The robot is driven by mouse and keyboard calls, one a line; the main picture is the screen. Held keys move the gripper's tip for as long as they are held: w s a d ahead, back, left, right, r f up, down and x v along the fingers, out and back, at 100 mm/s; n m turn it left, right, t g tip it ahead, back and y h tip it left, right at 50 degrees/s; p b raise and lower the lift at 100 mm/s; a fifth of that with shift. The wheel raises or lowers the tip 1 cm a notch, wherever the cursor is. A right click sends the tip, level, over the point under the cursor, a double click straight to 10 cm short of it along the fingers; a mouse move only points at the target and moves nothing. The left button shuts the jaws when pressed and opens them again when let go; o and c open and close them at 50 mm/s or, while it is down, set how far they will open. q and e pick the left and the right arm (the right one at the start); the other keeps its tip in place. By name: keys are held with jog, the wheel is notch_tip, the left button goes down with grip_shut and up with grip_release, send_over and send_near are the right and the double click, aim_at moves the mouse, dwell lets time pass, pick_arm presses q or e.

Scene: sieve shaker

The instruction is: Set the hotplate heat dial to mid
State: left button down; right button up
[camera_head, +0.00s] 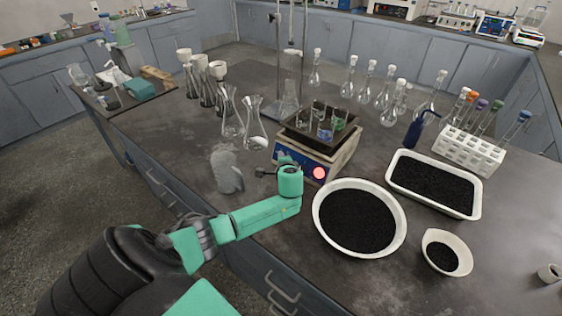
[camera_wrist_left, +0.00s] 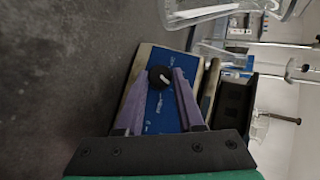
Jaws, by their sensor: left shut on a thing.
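The hotplate (camera_head: 341,158) stands on the bench with a dark top plate, a blue front panel and a lit red light (camera_head: 319,172). Its black heat dial (camera_wrist_left: 158,75) shows in the left wrist view, with a pale pointer mark on its face. My left gripper (camera_wrist_left: 163,74) has its two purple fingers on either side of the dial at the blue panel, shut on it. In the head view my left arm (camera_head: 262,216) reaches in from the lower left, and its wrist hides the dial and part of the panel. My right gripper is not in view.
Small beakers (camera_head: 324,124) stand on the hotplate. Glass flasks (camera_head: 254,123) stand left of it. A round bowl of black grains (camera_head: 317,211) and a white tray (camera_head: 475,212) stand to the right. A grey cloudy object (camera_head: 226,170) is beside my left wrist.

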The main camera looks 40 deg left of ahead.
pick_arm(q)
jog(key=c, duration=0.5)
grip_release()
jog(key=shift+s+d, duration=0.1)
jog(key=shift+s+d+r, duration=0.2)
jog(key=shift+s+d, duration=0.05)
jog(key=v, duration=1.3)
jog(key=shift+s+d, duration=0.15)
jog(key=shift+d, duration=0.05)
